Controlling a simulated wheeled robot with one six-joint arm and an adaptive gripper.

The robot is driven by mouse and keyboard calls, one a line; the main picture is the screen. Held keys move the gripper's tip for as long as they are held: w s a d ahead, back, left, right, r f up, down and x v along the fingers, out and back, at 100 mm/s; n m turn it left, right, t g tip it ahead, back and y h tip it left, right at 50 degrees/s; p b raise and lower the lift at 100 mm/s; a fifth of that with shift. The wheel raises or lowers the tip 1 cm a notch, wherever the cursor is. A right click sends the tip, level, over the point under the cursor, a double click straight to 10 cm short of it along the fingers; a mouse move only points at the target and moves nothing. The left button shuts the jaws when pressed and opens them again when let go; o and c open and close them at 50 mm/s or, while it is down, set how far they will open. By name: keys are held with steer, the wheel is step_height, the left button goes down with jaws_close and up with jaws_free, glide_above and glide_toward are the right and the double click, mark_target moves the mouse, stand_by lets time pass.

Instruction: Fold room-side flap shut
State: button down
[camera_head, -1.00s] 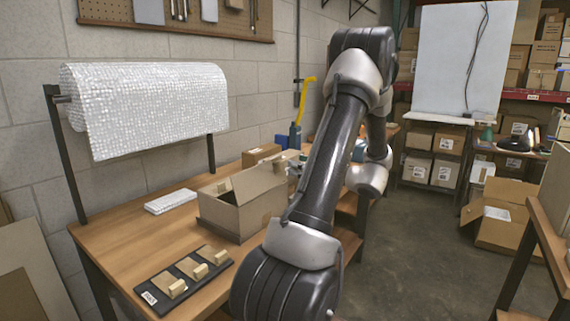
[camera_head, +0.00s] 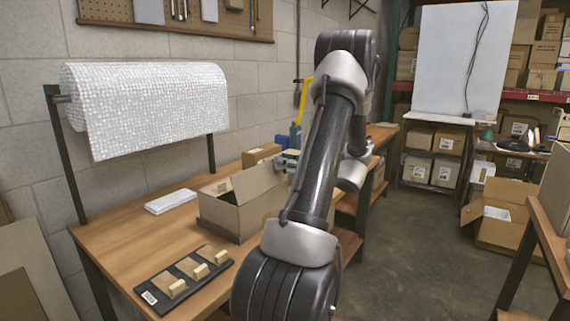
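An open cardboard box (camera_head: 218,215) stands on the wooden workbench, left of my arm. A broad flap (camera_head: 258,182) stands raised at its far right side, partly behind my arm. A smaller flap (camera_head: 217,188) shows at its far left side. The box's right side and any flap there are largely hidden by my arm. My gripper (camera_head: 287,160) shows only as a small grey part just past the raised flap, mostly hidden behind my arm. I cannot tell whether it touches the flap, or whether its fingers are open or shut.
A bubble-wrap roll (camera_head: 150,105) hangs over the bench's wall side. A white pad (camera_head: 170,201) and a black board with wooden blocks (camera_head: 183,280) lie on the bench. A closed carton (camera_head: 261,154) stands behind the box. Open floor (camera_head: 410,255) lies to the right.

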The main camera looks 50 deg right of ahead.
steer(key=shift+w, duration=0.15)
steer(key=shift+w+a+r+g, duration=0.1)
steer(key=shift+w+r+g, duration=0.1)
steer(key=shift+w+g, duration=0.55)
steer(key=w+g, duration=0.1)
steer(key=g, duration=0.1)
steer(key=shift+w+g, duration=0.3)
steer(key=shift+g, duration=0.05)
steer(key=w+f+g, duration=0.4)
steer(key=w+g, duration=0.2)
steer(key=g, duration=0.3)
steer(key=shift+a+f+h, duration=0.25)
steer(key=shift+h, duration=0.15)
steer(key=shift+w, duration=0.1)
